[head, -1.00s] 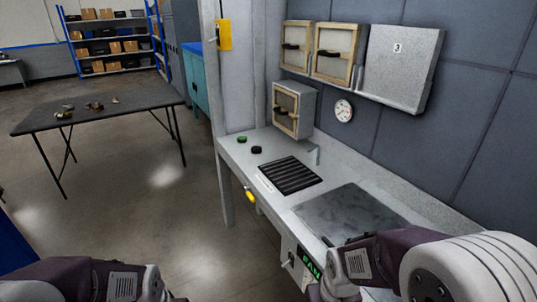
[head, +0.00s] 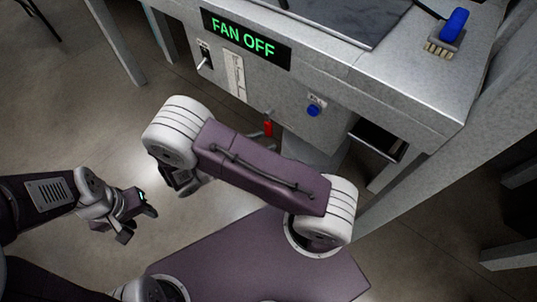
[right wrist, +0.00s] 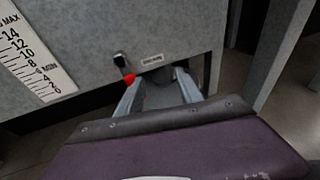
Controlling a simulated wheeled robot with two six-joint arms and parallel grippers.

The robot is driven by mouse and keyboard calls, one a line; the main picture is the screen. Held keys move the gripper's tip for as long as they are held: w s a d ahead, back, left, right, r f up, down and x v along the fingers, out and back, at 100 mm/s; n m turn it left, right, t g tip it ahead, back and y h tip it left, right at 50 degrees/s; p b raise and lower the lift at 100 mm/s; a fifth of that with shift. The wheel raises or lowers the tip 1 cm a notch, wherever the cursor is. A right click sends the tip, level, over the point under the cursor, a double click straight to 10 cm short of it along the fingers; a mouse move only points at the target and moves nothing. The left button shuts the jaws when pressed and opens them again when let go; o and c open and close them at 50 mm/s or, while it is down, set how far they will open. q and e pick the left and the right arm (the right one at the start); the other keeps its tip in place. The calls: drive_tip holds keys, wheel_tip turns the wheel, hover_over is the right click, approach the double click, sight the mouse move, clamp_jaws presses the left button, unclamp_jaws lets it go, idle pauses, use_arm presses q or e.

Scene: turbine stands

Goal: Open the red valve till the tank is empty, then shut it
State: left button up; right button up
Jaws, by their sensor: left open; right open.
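The red valve handle (head: 268,128) shows small below the front of the bench in the head view, beside my right arm. In the right wrist view its red part (right wrist: 128,78) hangs under a dark fitting, next to the left finger's tip. My right gripper (right wrist: 157,78) is open, with its fingers around a grey shape that I cannot make out, not around the red handle. In the head view the arm hides most of that gripper. My left gripper (head: 143,208) is open and empty over the floor.
The bench front has a FAN OFF display (head: 246,38), a switch (head: 205,60) and a blue button (head: 313,110). A blue part (head: 455,22) stands on top. A numbered scale (right wrist: 32,55) shows left in the right wrist view. Open floor lies left of the bench.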

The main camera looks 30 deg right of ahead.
sight(267, 131)
drive_tip(key=w+a+f+n+t+h+b, duration=0.1)
drive_tip(key=w+a+f+n+t+b, duration=0.2)
drive_tip(key=f+n+t, duration=0.15)
drive_tip(key=shift+m, duration=0.45)
drive_tip(key=b+x, duration=0.1)
drive_tip(key=x, duration=0.1)
drive_tip(key=b+x, duration=0.1)
drive_tip(key=x, duration=0.2)
drive_tip(key=f+b+x, duration=0.1)
drive_tip(key=b+x, duration=0.1)
drive_tip(key=shift+w+d, duration=0.1)
drive_tip(key=shift+w+d+r, duration=0.2)
drive_tip(key=shift+w+d, duration=0.05)
drive_tip(key=shift+d, duration=0.3)
use_arm(q)
wheel_tip(267, 131, down, 10)
drive_tip(key=shift+s+f, duration=0.2)
use_arm(e)
clamp_jaws()
use_arm(q)
drive_tip(key=shift+d, duration=0.1)
